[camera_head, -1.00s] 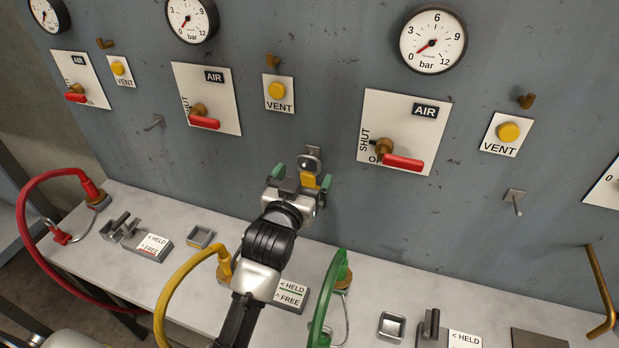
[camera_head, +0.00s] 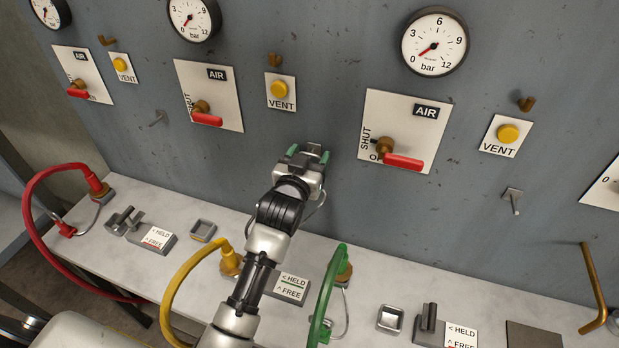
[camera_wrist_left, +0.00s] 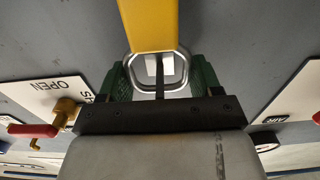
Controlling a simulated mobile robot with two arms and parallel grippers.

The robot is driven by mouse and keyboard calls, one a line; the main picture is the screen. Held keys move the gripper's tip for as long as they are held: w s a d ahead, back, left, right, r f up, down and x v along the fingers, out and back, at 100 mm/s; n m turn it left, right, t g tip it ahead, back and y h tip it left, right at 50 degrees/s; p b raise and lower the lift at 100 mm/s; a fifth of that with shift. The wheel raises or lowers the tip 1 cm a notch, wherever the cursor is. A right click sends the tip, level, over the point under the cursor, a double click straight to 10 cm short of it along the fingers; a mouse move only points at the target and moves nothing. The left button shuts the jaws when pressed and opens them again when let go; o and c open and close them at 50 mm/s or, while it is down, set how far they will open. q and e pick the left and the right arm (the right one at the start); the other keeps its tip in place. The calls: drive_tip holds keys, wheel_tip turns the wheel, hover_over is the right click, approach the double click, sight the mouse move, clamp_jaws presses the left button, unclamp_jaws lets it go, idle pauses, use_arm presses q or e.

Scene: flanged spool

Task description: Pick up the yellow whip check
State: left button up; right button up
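My left gripper (camera_head: 309,153) is up at the panel, at the wall peg between two AIR valves. In the head view it hides the whip check. The left wrist view shows the yellow whip check (camera_wrist_left: 149,22) as a wide yellow band ending in a rounded metal ring. The ring surrounds a dark peg with a pale plate behind it. My right gripper is not in view.
A red AIR lever (camera_head: 403,162) sticks out right of the gripper, another lever (camera_head: 207,119) to its left. Below, the bench carries a yellow hose (camera_head: 178,290), a green hose (camera_head: 326,290), a red hose (camera_head: 33,200) and a HELD/FREE block (camera_head: 288,288).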

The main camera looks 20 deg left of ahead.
use_arm(q)
drive_tip(key=c, duration=0.6)
drive_tip(key=shift+c, duration=0.2)
